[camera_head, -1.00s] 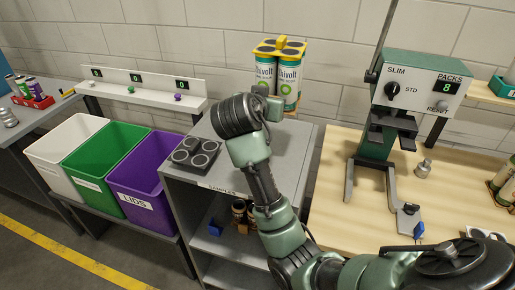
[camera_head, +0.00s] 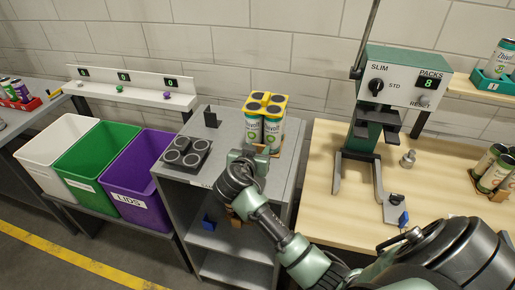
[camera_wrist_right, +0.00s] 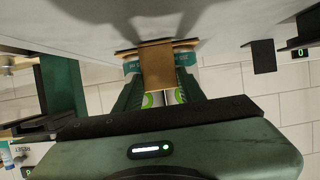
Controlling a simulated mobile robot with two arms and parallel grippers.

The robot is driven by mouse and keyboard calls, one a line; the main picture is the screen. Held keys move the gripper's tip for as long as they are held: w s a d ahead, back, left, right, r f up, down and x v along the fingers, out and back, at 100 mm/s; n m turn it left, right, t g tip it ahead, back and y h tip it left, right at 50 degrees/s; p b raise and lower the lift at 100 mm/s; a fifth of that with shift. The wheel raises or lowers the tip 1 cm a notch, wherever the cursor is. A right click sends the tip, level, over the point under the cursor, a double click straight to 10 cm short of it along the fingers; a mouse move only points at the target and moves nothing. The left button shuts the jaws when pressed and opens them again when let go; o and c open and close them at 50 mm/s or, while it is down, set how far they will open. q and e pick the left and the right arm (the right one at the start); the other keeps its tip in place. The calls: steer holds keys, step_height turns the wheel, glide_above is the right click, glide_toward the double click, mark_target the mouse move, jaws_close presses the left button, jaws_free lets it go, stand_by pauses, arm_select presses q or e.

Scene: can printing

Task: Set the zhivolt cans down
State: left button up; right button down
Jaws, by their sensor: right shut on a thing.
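The zhivolt cans (camera_head: 252,130) are a pack of several white and green cans under a yellow top carrier (camera_head: 265,104) with dark round spots. The pack is upright at the grey cabinet top (camera_head: 290,160), with a brown piece at its base. In the right wrist view, the brown piece (camera_wrist_right: 157,67) hangs between the fingers, close to the grey surface. I cannot tell whether the pack bears on the surface. My left gripper is not in view.
A black pad with several round seats (camera_head: 184,152) lies left of the pack, and a black bracket (camera_head: 211,119) stands behind it. The green press (camera_head: 365,130) stands on the wooden bench at right. Purple, green and white bins stand at left.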

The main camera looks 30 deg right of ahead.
steer(key=shift+f+b, duration=0.2)
steer(key=shift+b, duration=0.1)
steer(key=c, duration=0.9)
jaws_free()
steer(key=shift+r, duration=0.1)
steer(key=shift+o, duration=0.2)
steer(key=shift+a+r+p, duration=0.1)
steer(key=shift+r+p, duration=0.15)
steer(key=shift+p, duration=0.1)
steer(key=b+v, duration=0.3)
steer(key=v, duration=0.7)
steer(key=shift+s+a, duration=0.2)
steer(key=shift+a, duration=0.05)
steer(key=shift+s+a+r, duration=0.35)
steer(key=shift+s, duration=0.05)
